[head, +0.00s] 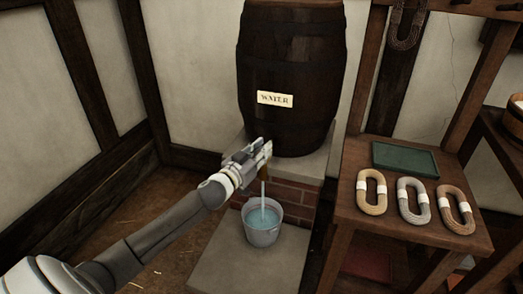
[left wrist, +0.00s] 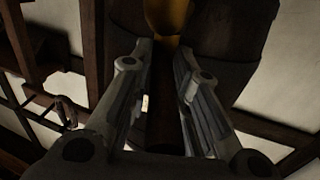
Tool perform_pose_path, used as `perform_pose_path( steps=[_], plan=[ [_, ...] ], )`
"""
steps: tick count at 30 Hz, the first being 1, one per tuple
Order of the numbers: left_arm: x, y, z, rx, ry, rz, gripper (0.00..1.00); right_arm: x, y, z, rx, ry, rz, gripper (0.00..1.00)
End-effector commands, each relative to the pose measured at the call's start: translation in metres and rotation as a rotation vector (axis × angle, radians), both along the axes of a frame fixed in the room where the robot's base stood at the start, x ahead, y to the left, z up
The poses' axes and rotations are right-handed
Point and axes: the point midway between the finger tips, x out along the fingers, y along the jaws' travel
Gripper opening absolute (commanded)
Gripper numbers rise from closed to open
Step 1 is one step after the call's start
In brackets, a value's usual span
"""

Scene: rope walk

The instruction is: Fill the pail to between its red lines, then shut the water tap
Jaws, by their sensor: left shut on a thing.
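A dark wooden barrel (head: 292,65) with a paper label reading "WATER" (head: 275,99) stands on a stone-topped brick base. My left gripper (head: 264,153) is at the barrel's tap, shut on it. In the left wrist view a piece of the brass tap (left wrist: 168,18) shows at the far end of the fingers (left wrist: 165,55). Most of the tap is hidden by the gripper. A stream of water (head: 263,192) falls from below the gripper into the grey pail (head: 264,238). The pail stands upright with bluish water inside; its red lines cannot be made out. My right gripper is out of view.
The pail stands on a stone slab (head: 240,268). To the right is a wooden stand (head: 420,228) with three rope coils (head: 414,200) and a green tray (head: 405,159). Another coil hangs above it. The floor to the left is open.

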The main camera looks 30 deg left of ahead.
Motion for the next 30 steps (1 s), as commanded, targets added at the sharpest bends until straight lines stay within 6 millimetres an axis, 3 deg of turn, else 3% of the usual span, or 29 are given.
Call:
perform_pose_path(
  steps=[4, 19, 30],
  plan=[
    [0.0, 0.001, 0.001, 0.002, 0.001, -0.02, 0.0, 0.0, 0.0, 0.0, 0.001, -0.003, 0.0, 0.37],
    [0.002, 0.01, 0.002, 0.006, 0.0, -0.28, 0.0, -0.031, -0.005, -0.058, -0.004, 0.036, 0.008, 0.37],
    [0.004, 0.014, 0.0, 0.005, -0.001, -0.469, 0.0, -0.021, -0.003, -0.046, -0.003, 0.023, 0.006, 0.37]
  ],
)
